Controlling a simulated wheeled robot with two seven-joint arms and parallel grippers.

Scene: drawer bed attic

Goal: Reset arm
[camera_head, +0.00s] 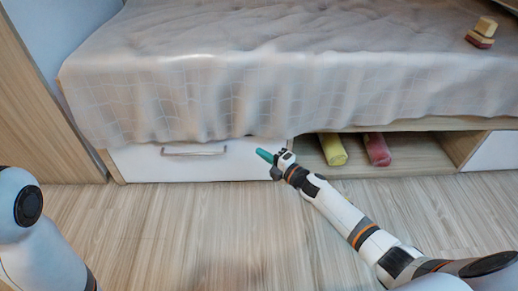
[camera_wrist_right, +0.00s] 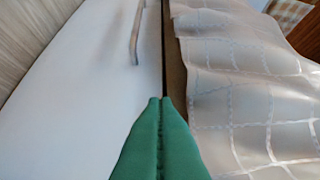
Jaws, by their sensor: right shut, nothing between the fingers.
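My right gripper (camera_head: 265,156) has green fingertips and is extended to the right end of the white drawer front (camera_head: 220,165) under the bed. In the right wrist view its green fingers (camera_wrist_right: 160,105) are pressed together with nothing between them. The drawer handle (camera_head: 194,151) is to the left of the gripper and apart from it; it also shows in the right wrist view (camera_wrist_right: 136,38). The drawer looks closed or nearly so. My left arm shows at the left edge, but its gripper is out of view.
The bed (camera_head: 250,60) has a pale cover hanging over the drawer's top edge. A yellow roll (camera_head: 332,149) and a red roll (camera_head: 377,149) lie in the open compartment right of the drawer. Small blocks (camera_head: 481,33) sit on the bed. The wooden floor (camera_head: 200,225) in front is clear.

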